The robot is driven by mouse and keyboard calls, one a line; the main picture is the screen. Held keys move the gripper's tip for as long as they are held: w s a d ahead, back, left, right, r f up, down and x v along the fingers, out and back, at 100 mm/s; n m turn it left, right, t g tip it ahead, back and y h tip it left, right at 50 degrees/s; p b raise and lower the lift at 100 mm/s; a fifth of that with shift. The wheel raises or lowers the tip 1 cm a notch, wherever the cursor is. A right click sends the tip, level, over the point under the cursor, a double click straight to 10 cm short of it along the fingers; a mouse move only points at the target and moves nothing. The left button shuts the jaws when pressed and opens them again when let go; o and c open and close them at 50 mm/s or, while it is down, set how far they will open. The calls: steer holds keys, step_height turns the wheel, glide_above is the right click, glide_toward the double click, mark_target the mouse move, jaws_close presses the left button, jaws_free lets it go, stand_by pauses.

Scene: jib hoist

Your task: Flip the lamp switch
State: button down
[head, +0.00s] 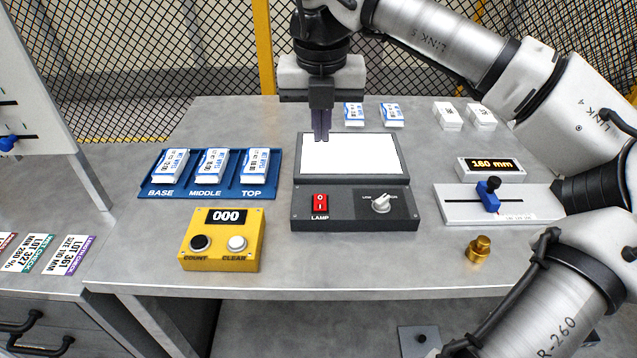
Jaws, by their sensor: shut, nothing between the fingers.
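The lamp switch (320,203) is a red rocker marked with a line and a circle, on the left part of a dark control box (350,222), above the label LAMP. A white knob (381,203) sits to its right on the same box. Behind the box a bright white panel (368,153) in a dark frame lies on the table. My gripper (321,138) points down with its fingers together and empty. In the picture it overlaps the panel's upper left edge, above and behind the switch, apart from it.
A yellow counter box (221,240) reading 000 stands front left. A blue tray (210,193) holds white boxes behind it. A slide gauge (500,205), a display reading 160 mm (491,169) and a brass weight (479,250) are at right. Small boxes stand at the back.

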mark_target(320, 198)
steer(key=shift+f, duration=0.1)
steer(key=f+p, duration=0.1)
steer(key=f, duration=0.3)
steer(key=w+f+p, duration=0.1)
steer(key=f, duration=0.4)
steer(key=f+p, duration=0.1)
steer(key=f, duration=0.3)
steer(key=shift+w+a+f, duration=0.1)
steer(key=shift+w+f, duration=0.15)
steer(key=shift+w, duration=0.1)
steer(key=shift+f, duration=0.15)
steer(key=shift+w+f+b, duration=0.1)
steer(key=shift+f+b, duration=0.45)
steer(key=shift+b, duration=0.45)
steer(key=shift+r+p, duration=0.3)
steer(key=shift+r, duration=0.05)
steer(key=shift+f, duration=0.1)
